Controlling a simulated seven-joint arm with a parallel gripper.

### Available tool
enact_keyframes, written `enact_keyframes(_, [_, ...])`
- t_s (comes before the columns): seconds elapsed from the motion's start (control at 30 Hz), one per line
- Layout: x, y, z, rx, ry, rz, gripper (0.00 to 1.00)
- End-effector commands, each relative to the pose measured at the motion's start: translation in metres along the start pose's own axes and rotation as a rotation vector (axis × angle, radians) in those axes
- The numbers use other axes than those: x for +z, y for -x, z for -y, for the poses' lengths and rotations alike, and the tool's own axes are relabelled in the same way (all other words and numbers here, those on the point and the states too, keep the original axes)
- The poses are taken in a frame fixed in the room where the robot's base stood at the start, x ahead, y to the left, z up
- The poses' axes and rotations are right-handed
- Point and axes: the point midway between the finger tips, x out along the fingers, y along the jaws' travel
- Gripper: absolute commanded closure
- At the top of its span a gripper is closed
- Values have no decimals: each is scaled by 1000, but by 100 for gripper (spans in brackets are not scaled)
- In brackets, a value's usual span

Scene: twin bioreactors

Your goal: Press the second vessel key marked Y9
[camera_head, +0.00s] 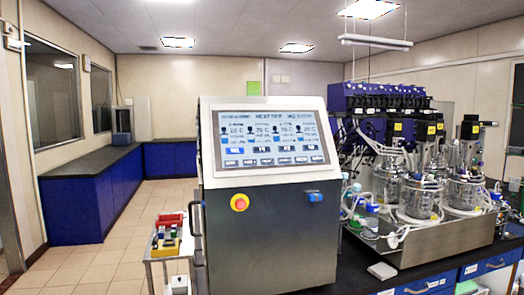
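The control cabinet (270,240) stands in the middle with a tilted touch screen (270,137) in a white frame. The screen shows several columns, each with a dark vessel symbol and a reading. Beneath them is a row of blue-edged keys, including one under the second column (267,149). A further row of keys runs along the screen's bottom. The lettering is too small to read, so I cannot tell which key is marked Y9. My gripper is not in view.
Glass vessels (418,197) crowd the bench at right. A small cart (167,255) with coloured items stands at left. The floor beyond is clear.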

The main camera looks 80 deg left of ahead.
Motion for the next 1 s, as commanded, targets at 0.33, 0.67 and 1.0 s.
enact_keyframes(0.33, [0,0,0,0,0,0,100])
enact_keyframes(0.67, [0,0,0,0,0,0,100])
enact_keyframes(1.0, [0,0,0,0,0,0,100])
